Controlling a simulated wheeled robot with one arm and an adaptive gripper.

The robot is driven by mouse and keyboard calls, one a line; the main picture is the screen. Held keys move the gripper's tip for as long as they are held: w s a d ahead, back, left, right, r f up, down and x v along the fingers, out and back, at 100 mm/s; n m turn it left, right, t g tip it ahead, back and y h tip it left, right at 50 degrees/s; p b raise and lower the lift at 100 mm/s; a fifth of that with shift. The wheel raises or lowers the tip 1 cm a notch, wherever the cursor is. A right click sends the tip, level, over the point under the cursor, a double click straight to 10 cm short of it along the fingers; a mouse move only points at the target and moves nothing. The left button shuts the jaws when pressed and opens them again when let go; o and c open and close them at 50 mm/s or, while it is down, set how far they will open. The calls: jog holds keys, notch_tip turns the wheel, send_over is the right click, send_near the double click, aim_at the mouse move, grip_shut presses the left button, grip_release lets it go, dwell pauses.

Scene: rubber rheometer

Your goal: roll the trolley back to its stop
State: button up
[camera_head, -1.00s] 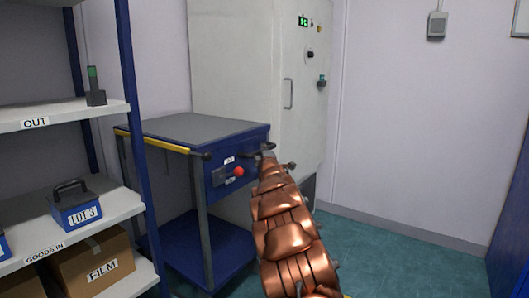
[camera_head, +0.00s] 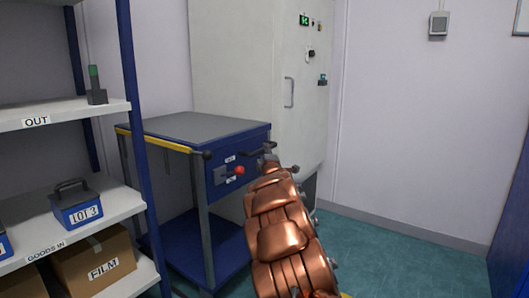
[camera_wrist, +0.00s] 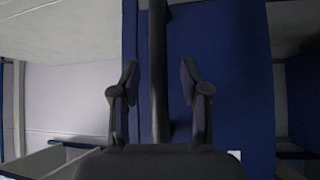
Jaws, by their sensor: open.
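The trolley (camera_head: 205,127) has a grey top, blue sides, grey legs and a blue lower shelf. It stands against the front of a tall pale cabinet. A yellow strip (camera_head: 160,143) runs along its left top edge, and a small panel with a red knob (camera_head: 239,170) is on its front. My gripper (camera_head: 266,158) is at the trolley's right front corner, its fingers mostly hidden by my arm. In the wrist view my gripper (camera_wrist: 158,68) is open, with a dark bar (camera_wrist: 158,112) between the fingers, in front of blue panel (camera_wrist: 225,80). Contact cannot be told.
The pale cabinet (camera_head: 240,60) with a handle and green display stands behind the trolley. A shelf rack (camera_head: 130,205) at left holds a LOT 3 box (camera_head: 77,212) and a FILM carton (camera_head: 95,262). The teal floor (camera_head: 390,255) at right is clear.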

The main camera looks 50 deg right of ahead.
jog(key=v, duration=0.8)
jog(key=shift+s+a, duration=0.25)
jog(key=shift+a, duration=0.05)
dwell(0.5)
